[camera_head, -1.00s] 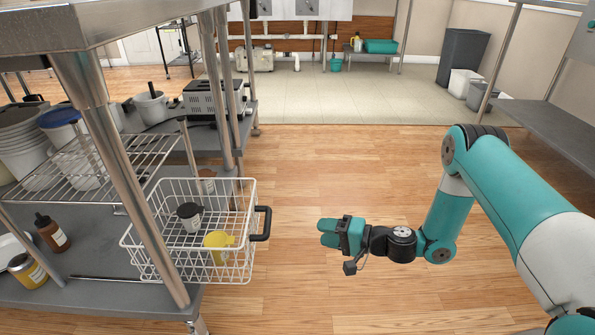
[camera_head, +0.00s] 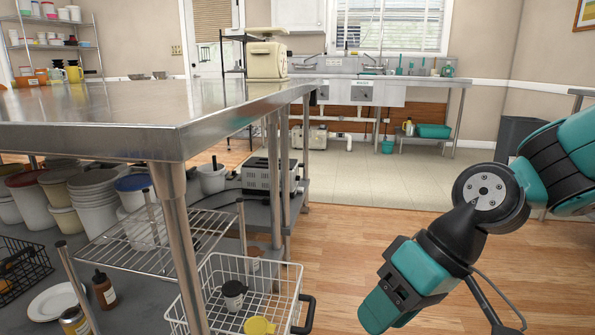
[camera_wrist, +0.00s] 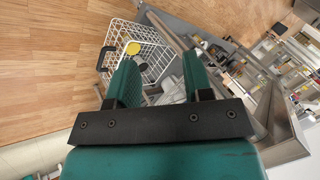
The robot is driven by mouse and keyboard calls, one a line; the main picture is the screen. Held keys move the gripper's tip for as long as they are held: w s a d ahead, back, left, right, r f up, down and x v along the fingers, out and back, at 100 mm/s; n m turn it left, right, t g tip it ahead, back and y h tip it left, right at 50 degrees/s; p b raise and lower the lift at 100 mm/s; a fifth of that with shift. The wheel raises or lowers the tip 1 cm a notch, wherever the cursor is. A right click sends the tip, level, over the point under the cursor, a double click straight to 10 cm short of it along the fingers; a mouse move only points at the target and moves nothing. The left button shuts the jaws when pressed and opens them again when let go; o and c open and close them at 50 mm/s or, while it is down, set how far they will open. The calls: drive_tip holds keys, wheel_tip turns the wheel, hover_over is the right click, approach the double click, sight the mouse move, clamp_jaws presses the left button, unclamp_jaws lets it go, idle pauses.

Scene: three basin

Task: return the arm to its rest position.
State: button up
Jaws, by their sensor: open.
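My gripper (camera_head: 377,309) is at the lower right of the head view, folded in close to my body over the wood floor, right of the white wire basket. In the wrist view my gripper (camera_wrist: 160,80) has its two teal fingers apart with nothing between them but the distant basket and shelf. The jaws are open and empty. My arm bends in from the right edge of the head view.
A steel table (camera_head: 120,112) fills the left, with a lower shelf holding tubs. The white wire basket (camera_head: 262,270) has a black handle and holds a dark-lidded jar (camera_head: 233,294) and a yellow-lidded jar (camera_head: 259,326). Wood floor (camera_head: 345,245) is clear. Sinks (camera_head: 370,92) stand behind.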

drive_tip(key=s+d+r+h, duration=0.2)
drive_tip(key=s+d+r, duration=0.2)
drive_tip(key=s, duration=0.4)
wheel_tip(320, 180, up, 38)
drive_tip(key=p, duration=3.8)
drive_tip(key=shift+s+t+h+p, duration=0.25)
drive_tip(key=shift+t+h+p, duration=0.05)
drive_tip(key=shift+p, duration=0.05)
drive_tip(key=shift+f, duration=0.1)
drive_tip(key=shift+a+n, duration=0.15)
drive_tip(key=shift+n, duration=0.15)
